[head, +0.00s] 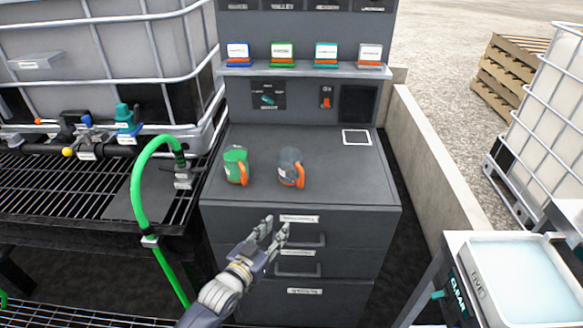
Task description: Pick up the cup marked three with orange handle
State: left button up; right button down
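Two cups with orange handles stand upright on the grey cabinet top. One is a green cup (235,160) on the left. The other is a dark grey cup (289,163) to its right. Any number on either cup is too small to read. My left gripper (275,223) is in front of the cabinet's top drawer, below and nearer than the cups. Its two fingers are apart with nothing between them, and it touches neither cup. My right gripper is not in view.
The cabinet top (330,185) is clear right of the cups, apart from a white-framed square (356,137). A shelf (305,69) with several small cards is behind. A green hose (137,190) rises at left. A tray of pale liquid (525,280) stands at lower right.

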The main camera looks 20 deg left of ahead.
pick_arm(q)
jog(key=t, duration=0.2)
send_near(301, 180)
jog(key=shift+h, duration=0.3)
jog(key=shift+w+d+r+p, duration=0.15)
jog(key=shift+w+p, duration=0.3)
jog(key=shift+w, duration=1.25)
jog(key=shift+w+d+r+p, duration=0.15)
jog(key=shift+w+p, duration=0.25)
jog(key=shift+w, duration=1.3)
jog(key=shift+w+d+f, duration=0.15)
jog(key=shift+w+d, duration=0.05)
jog(key=shift+w, duration=0.45)
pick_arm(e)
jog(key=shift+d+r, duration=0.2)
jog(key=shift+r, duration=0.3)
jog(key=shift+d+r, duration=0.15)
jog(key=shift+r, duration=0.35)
pick_arm(q)
grip_shut()
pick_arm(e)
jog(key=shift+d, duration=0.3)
